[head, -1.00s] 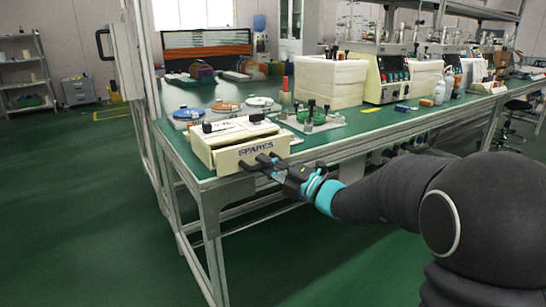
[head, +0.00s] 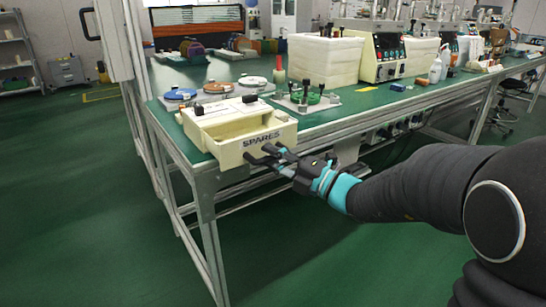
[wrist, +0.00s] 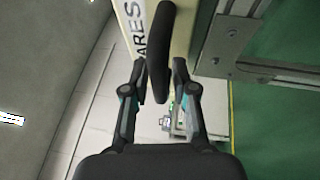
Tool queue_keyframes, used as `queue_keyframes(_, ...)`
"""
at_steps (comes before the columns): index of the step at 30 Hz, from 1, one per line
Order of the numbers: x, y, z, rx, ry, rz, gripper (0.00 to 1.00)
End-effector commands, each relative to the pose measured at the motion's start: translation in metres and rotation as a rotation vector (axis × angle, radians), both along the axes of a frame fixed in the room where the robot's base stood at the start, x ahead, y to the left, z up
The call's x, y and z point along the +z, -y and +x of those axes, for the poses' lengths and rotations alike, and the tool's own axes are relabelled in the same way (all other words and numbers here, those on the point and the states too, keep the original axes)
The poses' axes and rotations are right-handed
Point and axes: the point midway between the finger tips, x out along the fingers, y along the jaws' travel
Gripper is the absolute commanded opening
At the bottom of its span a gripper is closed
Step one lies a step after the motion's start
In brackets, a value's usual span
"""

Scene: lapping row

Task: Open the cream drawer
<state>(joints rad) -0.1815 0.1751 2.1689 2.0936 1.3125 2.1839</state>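The cream drawer (head: 262,147), marked SPARES, sits in a small cream box at the near corner of the green bench. It is pulled partly out, and its open top shows a cream inside. My gripper (head: 266,155) is at the drawer front in the head view. In the wrist view a dark bar handle (wrist: 159,45) stands between the two fingers of my gripper (wrist: 159,70), which are close on both sides of it. The cream drawer front (wrist: 133,22) shows beside the handle with part of its lettering.
The box's white top (head: 222,110) lies behind the drawer. The bench's metal leg (head: 208,240) is below. The green floor in front is clear.

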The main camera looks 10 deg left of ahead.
Motion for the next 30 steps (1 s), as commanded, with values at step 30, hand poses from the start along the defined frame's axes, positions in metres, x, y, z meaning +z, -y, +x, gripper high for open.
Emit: queue_keyframes(30,-0.020,0.111,-0.043,-0.001,0.000,0.000,0.27)
